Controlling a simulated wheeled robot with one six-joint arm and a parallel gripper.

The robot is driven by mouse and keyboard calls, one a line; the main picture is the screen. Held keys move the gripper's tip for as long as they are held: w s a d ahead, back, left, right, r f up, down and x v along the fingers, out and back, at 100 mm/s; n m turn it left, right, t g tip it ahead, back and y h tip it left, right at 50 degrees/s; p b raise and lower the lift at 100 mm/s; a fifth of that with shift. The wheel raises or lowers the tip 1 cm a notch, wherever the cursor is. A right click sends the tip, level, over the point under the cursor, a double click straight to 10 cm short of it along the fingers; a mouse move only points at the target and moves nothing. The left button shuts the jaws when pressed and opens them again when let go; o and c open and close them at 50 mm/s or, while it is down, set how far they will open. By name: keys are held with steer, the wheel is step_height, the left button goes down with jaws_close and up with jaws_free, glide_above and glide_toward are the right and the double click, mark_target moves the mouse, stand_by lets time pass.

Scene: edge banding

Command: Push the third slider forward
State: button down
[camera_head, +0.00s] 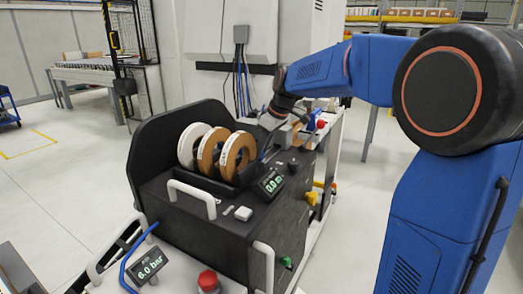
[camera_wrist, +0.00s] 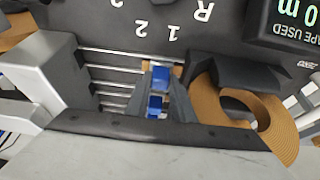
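In the wrist view, thin metal rails (camera_wrist: 108,67) cross a dark recess in the black machine panel, below upside-down printed digits. Two small blue blocks (camera_wrist: 160,75) sit one above the other at the middle of the recess, between grey tapered parts. I cannot tell surely which of these are sliders and which are fingers of my gripper, nor which slider is the third. In the head view, my gripper is at the far right end of the black machine (camera_head: 240,190). Its fingertips are hidden there.
A grey block (camera_wrist: 42,82) stands left of the recess, and a brown tape roll (camera_wrist: 262,112) stands to the right in a black holder. In the head view, several tape rolls (camera_head: 213,150) stand on the machine beside a green-digit display (camera_head: 271,183). A white handle (camera_head: 192,194) projects at the front.

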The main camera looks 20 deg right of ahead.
steer(key=w+d, duration=0.6)
steer(key=shift+w, duration=0.1)
steer(key=shift+w+d+r, duration=0.1)
steer(key=shift+w+d, duration=0.15)
steer(key=shift+d, duration=0.05)
steer(key=c, duration=1.8)
jaws_free()
steer(key=shift+d, duration=0.1)
steer(key=v, duration=1.7)
steer(key=shift+r, duration=0.15)
